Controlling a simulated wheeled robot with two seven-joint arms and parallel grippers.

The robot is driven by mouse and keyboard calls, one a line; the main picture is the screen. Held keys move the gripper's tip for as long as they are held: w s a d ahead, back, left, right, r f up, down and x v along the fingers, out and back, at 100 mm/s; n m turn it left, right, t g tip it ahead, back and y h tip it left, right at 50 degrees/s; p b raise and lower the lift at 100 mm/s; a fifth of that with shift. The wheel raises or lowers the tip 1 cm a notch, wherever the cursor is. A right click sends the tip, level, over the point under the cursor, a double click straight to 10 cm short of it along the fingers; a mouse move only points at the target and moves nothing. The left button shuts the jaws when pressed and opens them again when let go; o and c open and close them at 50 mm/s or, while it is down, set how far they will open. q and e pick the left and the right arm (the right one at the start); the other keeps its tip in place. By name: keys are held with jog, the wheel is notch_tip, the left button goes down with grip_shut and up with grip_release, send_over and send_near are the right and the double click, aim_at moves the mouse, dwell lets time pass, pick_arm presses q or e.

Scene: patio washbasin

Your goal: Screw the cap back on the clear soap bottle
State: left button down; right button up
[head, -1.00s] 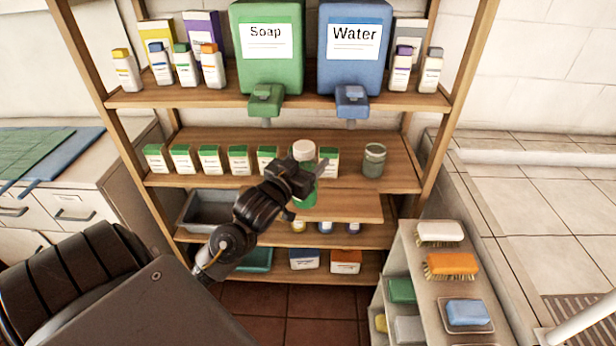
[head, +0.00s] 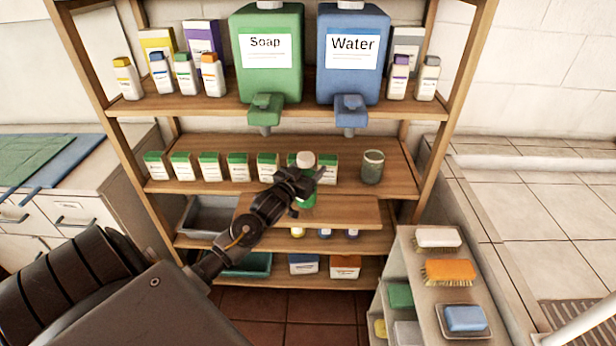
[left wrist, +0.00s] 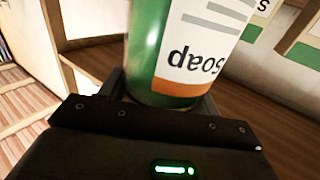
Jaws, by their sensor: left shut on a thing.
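My left gripper (head: 307,184) is shut around the body of a green bottle (head: 307,201), which is upright with a white top (head: 305,159). In the left wrist view the green bottle (left wrist: 148,50) fills the space between the fingers, its white "Soap" label upside down in the picture. I cannot tell whether the bottle's green is its wall or its contents. The gripper hides its middle. The bottle is in front of the middle shelf, above a lower wooden board (head: 350,211). No loose cap can be made out. My right gripper is not in view.
Several small green-topped boxes (head: 210,167) line the middle shelf, close behind the bottle. A greenish jar (head: 372,167) stands to their right. Soap (head: 285,82) and water (head: 338,82) dispensers hang above. A brush rack (head: 412,268) stands at lower right.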

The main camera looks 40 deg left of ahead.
pick_arm(q)
jog(key=shift+w+a+f, duration=0.2)
jog(key=shift+f, duration=0.05)
notch_tip(320, 180, down, 2)
jog(key=shift+f+p, duration=0.1)
jog(key=shift+p, duration=0.35)
jog(key=shift+f, duration=0.4)
jog(key=shift+f, duration=0.2)
jog(key=shift+c, duration=1.8)
grip_release()
